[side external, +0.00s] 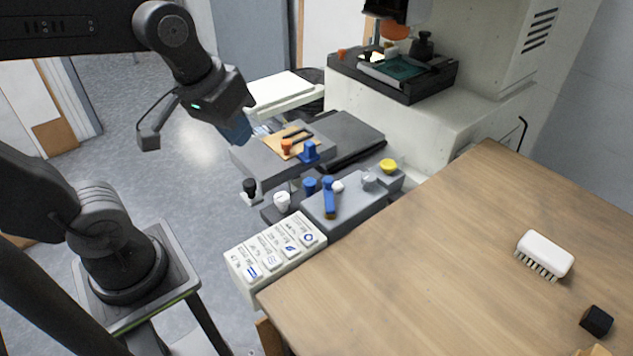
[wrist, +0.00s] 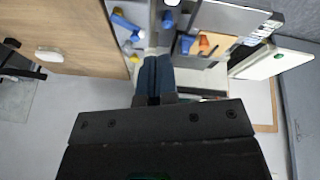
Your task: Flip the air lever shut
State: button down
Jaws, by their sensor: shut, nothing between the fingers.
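The air lever, a blue handle with a brownish end (side external: 328,198), lies on top of a grey block among several knobs on the machine's front. It also shows at the upper left of the wrist view (wrist: 127,22). My gripper (side external: 238,133) is shut and empty, its blue fingers together. In the side view it is up and to the left of the lever, over the left edge of the machine's plate, clearly apart from the lever. In the wrist view the closed fingers (wrist: 157,75) point toward the row of controls, with the lever to their upper left.
An orange knob (side external: 286,146) and a blue clamp (side external: 309,152) stand on the plate. A white knob (side external: 282,201), black knob (side external: 250,188) and yellow knob (side external: 388,166) are near the lever. A button panel (side external: 275,256) is in front. The wooden table (side external: 430,260) is at right.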

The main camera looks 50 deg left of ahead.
jog(key=s+m, duration=0.1)
jog(key=s+m+t, duration=0.1)
jog(key=shift+s+d+f+m, duration=0.15)
jog(key=shift+f+m, duration=0.1)
jog(key=shift+m, duration=0.05)
jog(key=c, duration=1.7)
grip_release()
jog(key=shift+s, duration=0.1)
jog(key=shift+o, duration=0.6)
jog(key=shift+w+r, duration=0.15)
jog(key=shift+w, duration=0.1)
jog(key=o, duration=0.6)
jog(key=w+d+r+n+g, duration=0.2)
jog(key=w+n, duration=0.1)
jog(key=w, duration=0.5)
jog(key=shift+r+n+g, duration=0.3)
jog(key=n+g, duration=0.3)
jog(key=n, duration=0.1)
send_over(328, 179)
jog(key=f, duration=0.1)
notch_tip(328, 179, down, 14)
jog(key=shift+f, duration=0.1)
jog(key=shift+c, duration=0.4)
